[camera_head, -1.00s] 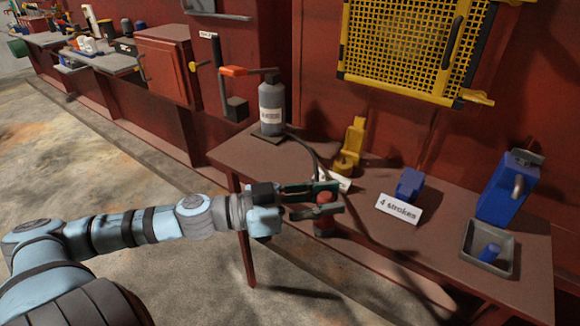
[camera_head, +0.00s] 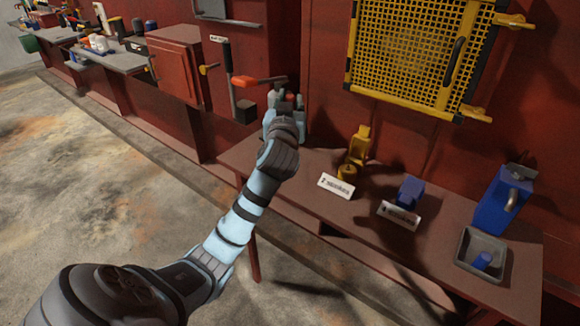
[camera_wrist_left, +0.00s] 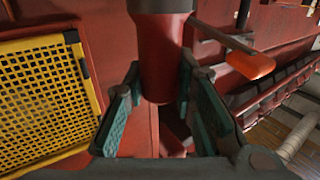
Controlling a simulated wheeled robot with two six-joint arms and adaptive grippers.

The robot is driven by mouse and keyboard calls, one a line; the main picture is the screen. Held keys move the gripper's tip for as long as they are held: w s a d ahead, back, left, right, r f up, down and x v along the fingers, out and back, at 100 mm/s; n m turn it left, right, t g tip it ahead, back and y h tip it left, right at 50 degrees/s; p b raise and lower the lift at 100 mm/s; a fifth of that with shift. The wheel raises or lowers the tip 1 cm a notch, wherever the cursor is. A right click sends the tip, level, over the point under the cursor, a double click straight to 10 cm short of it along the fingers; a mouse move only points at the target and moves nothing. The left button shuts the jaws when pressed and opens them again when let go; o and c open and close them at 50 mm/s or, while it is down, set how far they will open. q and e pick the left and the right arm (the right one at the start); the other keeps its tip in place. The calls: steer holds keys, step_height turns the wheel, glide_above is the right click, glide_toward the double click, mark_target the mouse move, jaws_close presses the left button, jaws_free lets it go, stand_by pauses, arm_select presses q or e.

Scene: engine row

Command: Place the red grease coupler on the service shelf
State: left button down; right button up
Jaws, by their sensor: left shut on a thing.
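The red grease coupler (camera_wrist_left: 158,60) is a red cylinder with a grey end in the left wrist view. It stands between the green-padded fingers of my left gripper (camera_wrist_left: 160,82), which is shut on it. The coupler is hard to make out there. A narrow grey ledge (camera_head: 228,21) is on the red wall above; I cannot tell which surface is the service shelf. My right gripper is not in view.
A lever with an orange-red handle (camera_head: 257,81) is close to my left gripper. Yellow (camera_head: 359,147) and blue (camera_head: 410,192) fittings with labels stand on the bench. A blue pump (camera_head: 500,200) and grey tray (camera_head: 459,254) are at right. A yellow mesh guard (camera_head: 410,50) hangs above.

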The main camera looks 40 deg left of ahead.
arm_select(q)
step_height(320, 180, down, 16)
steer(key=b, duration=0.5)
steer(key=shift+r, duration=0.1)
steer(key=shift+a+f, duration=0.1)
steer(key=shift+f, duration=0.2)
steer(key=shift+r, duration=0.1)
steer(key=shift+f+b, duration=0.3)
steer(key=shift+b, duration=0.05)
steer(key=c, duration=1.3)
jaws_free()
steer(key=shift+c, duration=0.2)
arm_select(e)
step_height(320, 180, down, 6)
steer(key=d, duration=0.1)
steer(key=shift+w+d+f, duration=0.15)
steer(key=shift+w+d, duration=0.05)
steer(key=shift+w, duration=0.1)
